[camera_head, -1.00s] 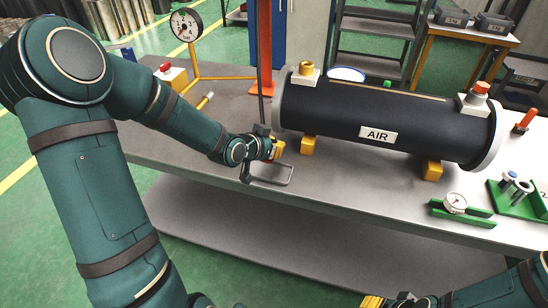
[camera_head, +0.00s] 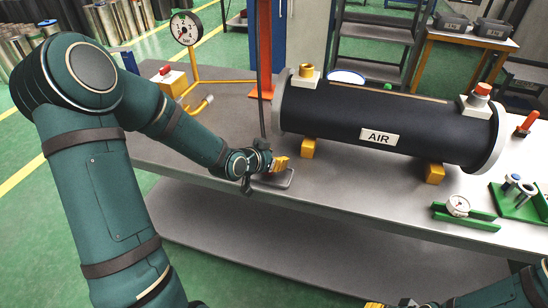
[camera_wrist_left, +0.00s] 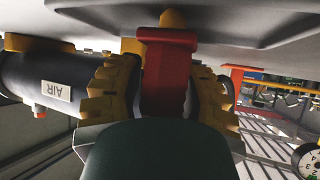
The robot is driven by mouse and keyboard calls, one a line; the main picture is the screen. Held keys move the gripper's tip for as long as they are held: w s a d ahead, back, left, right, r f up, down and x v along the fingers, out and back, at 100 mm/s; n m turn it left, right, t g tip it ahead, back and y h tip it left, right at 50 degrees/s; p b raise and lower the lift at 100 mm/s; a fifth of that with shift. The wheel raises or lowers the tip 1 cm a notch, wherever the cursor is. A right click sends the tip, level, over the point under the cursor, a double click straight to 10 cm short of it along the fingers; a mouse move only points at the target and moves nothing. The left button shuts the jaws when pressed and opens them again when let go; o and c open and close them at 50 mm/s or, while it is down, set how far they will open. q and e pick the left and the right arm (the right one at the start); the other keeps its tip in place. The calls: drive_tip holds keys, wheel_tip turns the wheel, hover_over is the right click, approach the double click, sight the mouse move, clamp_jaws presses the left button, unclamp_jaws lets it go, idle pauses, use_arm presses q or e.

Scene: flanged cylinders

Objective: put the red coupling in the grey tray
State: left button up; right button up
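The red coupling (camera_wrist_left: 168,75) has a broad red head with a yellow tip and sits between the yellow fingers of my left gripper (camera_wrist_left: 165,95) in the left wrist view. The fingers appear closed against its sides. In the head view my left gripper (camera_head: 281,163) is low over the grey tray (camera_head: 288,182), at the bench's front edge. The wrist and fingers hide part of the tray and the coupling there. I cannot tell whether the coupling touches the tray. My right gripper (camera_head: 385,304) shows only partly at the bottom edge.
A black AIR tank (camera_head: 375,115) on yellow feet lies right of the gripper. A pressure gauge (camera_head: 186,28) on yellow pipe stands behind the left arm. A red post (camera_head: 264,50) rises behind the gripper. A green holder (camera_head: 465,216) and green tray (camera_head: 515,205) are at right.

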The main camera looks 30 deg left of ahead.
use_arm(q)
drive_tip(key=shift+r, duration=0.1)
drive_tip(key=shift+s+r+p, duration=0.15)
drive_tip(key=shift+r+p, duration=0.1)
drive_tip(key=shift+p, duration=0.05)
drive_tip(key=p+v, duration=0.4)
drive_tip(key=v, duration=0.7)
drive_tip(key=d+f+n+g+h, duration=0.2)
drive_tip(key=d+f+g, duration=0.2)
drive_tip(key=d+f, duration=0.75)
drive_tip(key=s+d+f+n+g, duration=0.1)
drive_tip(key=s+d+f+g, duration=0.5)
drive_tip(key=s+d+f, duration=0.4)
drive_tip(key=shift+d+f, duration=0.45)
drive_tip(key=shift+d, duration=0.25)
drive_tip(key=shift+s, duration=0.1)
